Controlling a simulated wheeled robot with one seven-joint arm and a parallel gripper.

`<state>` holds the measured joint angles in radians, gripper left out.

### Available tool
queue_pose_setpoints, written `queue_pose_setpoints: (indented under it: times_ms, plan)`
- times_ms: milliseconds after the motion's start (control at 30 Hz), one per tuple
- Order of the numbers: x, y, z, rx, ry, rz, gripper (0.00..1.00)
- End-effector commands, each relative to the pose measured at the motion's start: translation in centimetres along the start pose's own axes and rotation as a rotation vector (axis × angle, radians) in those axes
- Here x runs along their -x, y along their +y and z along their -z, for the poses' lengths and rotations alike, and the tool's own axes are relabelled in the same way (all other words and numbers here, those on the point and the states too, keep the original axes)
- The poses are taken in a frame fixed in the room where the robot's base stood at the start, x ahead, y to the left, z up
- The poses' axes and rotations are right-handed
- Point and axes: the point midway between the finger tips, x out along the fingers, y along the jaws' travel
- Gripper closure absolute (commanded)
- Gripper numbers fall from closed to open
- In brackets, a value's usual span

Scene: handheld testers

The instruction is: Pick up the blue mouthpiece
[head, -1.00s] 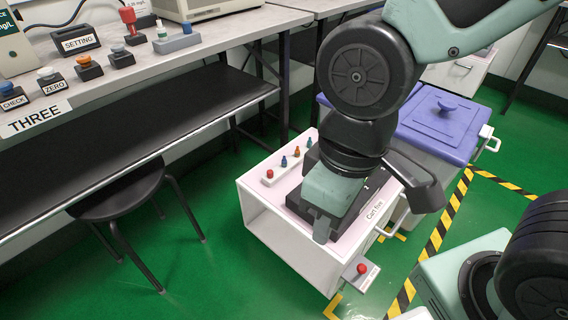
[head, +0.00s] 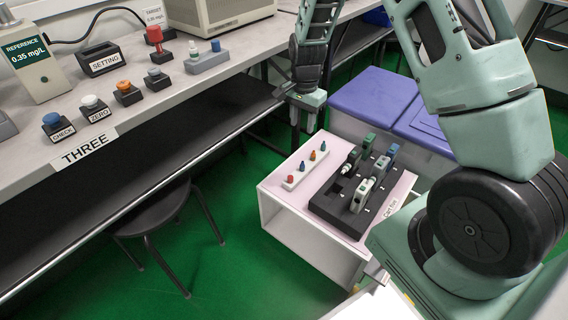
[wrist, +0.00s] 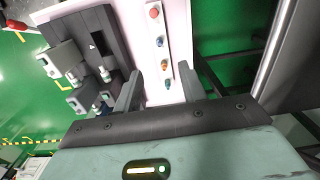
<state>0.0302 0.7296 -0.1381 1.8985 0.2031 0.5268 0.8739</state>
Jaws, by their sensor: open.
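The blue mouthpiece (head: 302,167) is a small pointed piece. It stands second from the near end of a white strip (head: 289,185) on the cart top, between a red piece (head: 291,179) and an orange one (head: 313,157). It also shows in the wrist view (wrist: 161,42), beyond my fingertips. A dark bluish-teal piece (head: 323,147) stands at the strip's far end. My gripper (head: 304,123) is open and empty, pointing down beyond the far end of the strip. In the wrist view my gripper (wrist: 160,72) has its fingers either side of the strip's line.
A black rack (head: 330,207) with several handheld testers stands beside the strip on the white cart (head: 300,230). A grey bench (head: 130,105) with knobs and a small holder (head: 206,62) is at left. A black stool (head: 160,208) stands below. Purple-lidded bins (head: 375,95) stand behind.

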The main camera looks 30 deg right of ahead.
Motion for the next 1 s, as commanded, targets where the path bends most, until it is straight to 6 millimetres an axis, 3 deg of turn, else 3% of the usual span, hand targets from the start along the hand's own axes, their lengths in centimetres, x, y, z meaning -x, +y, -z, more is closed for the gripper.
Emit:
queue_pose_setpoints:
  times_ms: [100, 600, 1000]
  plan:
    - [-1.1, 0.3, 1.3, -0.044, 0.008, -0.007, 0.59]
    - [-10.9, 0.3, 1.2, -0.040, 0.007, -0.007, 0.59]
    - [-13.8, 0.5, 1.4, -0.041, 0.008, -0.005, 0.59]
